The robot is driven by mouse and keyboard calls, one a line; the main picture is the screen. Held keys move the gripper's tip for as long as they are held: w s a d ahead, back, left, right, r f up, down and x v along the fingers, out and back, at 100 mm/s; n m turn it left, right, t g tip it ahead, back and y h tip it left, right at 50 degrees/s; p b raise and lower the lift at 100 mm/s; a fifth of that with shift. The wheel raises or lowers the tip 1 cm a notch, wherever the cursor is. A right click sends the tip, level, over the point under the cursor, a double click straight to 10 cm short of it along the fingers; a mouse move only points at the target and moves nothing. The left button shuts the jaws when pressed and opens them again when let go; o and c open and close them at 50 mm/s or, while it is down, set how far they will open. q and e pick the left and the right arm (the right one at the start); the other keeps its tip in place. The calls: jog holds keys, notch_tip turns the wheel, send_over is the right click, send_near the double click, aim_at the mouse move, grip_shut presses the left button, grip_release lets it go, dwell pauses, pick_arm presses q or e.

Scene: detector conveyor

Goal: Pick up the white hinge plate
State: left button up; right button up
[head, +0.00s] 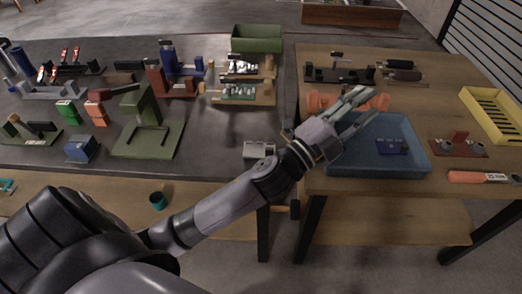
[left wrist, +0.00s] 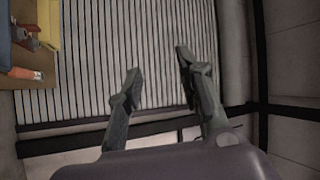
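A pale grey-white block-like part (head: 258,149) with a round end lies near the front edge of the dark table, just left of my left wrist. I cannot tell for sure whether it is the white hinge plate. My left gripper (head: 371,102) is open and empty, above the back of the blue tray on the wooden table. In the left wrist view its two fingers (left wrist: 158,62) stand apart with nothing between them, facing a slatted wall. My right gripper is not in view.
The blue tray (head: 350,171) holds a small dark blue part (head: 392,146). An orange part (head: 325,101) lies behind it, partly hidden by my arm. A yellow tray (head: 480,101) is at right. A green stand (head: 133,140) and several fixtures crowd the dark table.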

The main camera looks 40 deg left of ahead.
pick_arm(q)
jog(key=s+d+r+m+g+h, duration=0.3)
jog(key=d+r+m+g+h, duration=0.3)
jog(key=m+h, duration=0.55)
jog(key=m+g+y, duration=1.4)
jog(key=m+y, duration=0.4)
jog(key=y, duration=0.3)
send_over(259, 147)
jog(key=s+d, duration=0.2)
jog(key=d, duration=0.2)
notch_tip(259, 147, down, 11)
jog(key=shift+h, duration=0.25)
notch_tip(259, 147, down, 12)
jog(key=shift+r+p, duration=0.15)
jog(key=shift+p, duration=0.15)
jog(key=shift+w+a+f+p, duration=0.15)
jog(key=shift+f+p, duration=0.25)
jog(key=shift+f, duration=1.1)
jog(key=shift+w+a+f+p, duration=0.15)
jog(key=shift+f+p, duration=0.25)
jog(key=shift+f, duration=1.05)
jog(key=shift+s, duration=0.1)
jog(key=shift+c, duration=0.3)
